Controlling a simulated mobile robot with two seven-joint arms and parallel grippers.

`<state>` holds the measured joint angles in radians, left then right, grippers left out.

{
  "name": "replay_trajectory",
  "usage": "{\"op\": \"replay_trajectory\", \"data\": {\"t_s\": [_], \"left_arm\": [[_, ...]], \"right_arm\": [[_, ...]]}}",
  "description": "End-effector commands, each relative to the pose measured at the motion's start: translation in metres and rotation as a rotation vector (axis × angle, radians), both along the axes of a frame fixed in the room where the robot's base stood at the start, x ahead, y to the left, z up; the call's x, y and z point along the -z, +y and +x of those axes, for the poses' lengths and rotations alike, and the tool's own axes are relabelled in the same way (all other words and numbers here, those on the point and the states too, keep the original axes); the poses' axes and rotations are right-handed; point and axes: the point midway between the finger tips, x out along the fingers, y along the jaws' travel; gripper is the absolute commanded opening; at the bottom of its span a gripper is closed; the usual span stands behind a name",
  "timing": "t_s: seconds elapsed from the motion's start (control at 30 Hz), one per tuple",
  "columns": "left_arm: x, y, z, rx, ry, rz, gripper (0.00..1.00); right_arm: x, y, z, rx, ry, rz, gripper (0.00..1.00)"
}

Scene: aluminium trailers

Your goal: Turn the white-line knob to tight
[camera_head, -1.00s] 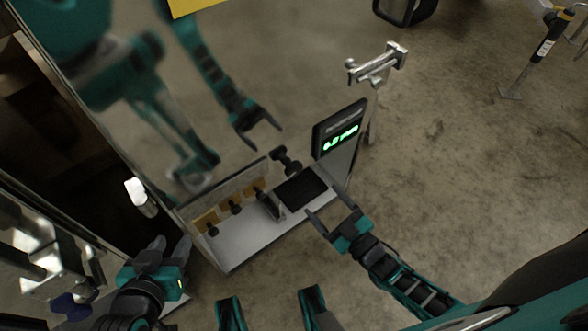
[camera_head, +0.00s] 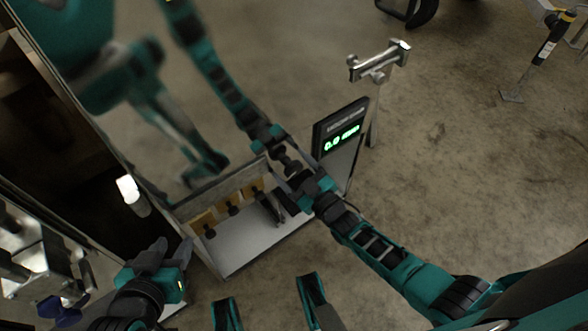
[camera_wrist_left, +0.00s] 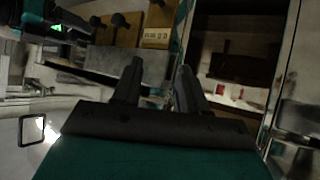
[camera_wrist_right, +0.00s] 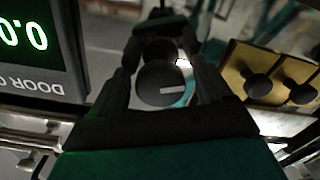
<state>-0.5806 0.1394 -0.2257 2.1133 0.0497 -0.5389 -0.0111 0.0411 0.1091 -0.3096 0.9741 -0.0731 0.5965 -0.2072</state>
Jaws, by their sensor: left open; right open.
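The black white-line knob (camera_wrist_right: 153,88) shows in the right wrist view with a short white line on its round face, pointing to the right. In the head view it is the dark knob (camera_head: 289,163) on the metal wall. My right gripper (camera_head: 291,176) is open, with one finger on each side of the knob; I cannot tell whether they touch it. Its fingers also show in the right wrist view (camera_wrist_right: 162,60). My left gripper (camera_head: 157,252) is open and empty, low on the left by the dark opening; it also shows in the left wrist view (camera_wrist_left: 158,80).
A display (camera_head: 340,135) with green digits stands right beside the knob. Several black knobs on yellow plates (camera_head: 232,209) line the wall above a metal shelf (camera_head: 238,248). A metal post (camera_head: 377,65) stands behind. The shiny wall mirrors my arms. Open floor lies to the right.

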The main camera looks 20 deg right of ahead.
Motion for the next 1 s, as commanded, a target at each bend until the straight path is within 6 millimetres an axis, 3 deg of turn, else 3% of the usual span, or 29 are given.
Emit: {"op": "replay_trajectory", "data": {"t_s": [0.2, 0.77, 1.0], "left_arm": [[-0.0010, -0.0003, 0.0002, 0.001, -0.003, -0.001, 0.43], [-0.0012, 0.0007, 0.0004, 0.003, -0.006, 0.003, 0.43], [-0.0011, 0.0009, 0.0004, 0.002, -0.006, 0.003, 0.43]], "right_arm": [[-0.0001, 0.0001, -0.0001, 0.000, 0.000, 0.000, 0.76], [0.0001, -0.0003, -0.0004, 0.000, 0.000, 0.000, 0.23], [0.0004, -0.0004, -0.0006, 0.000, 0.008, 0.019, 0.23]]}}
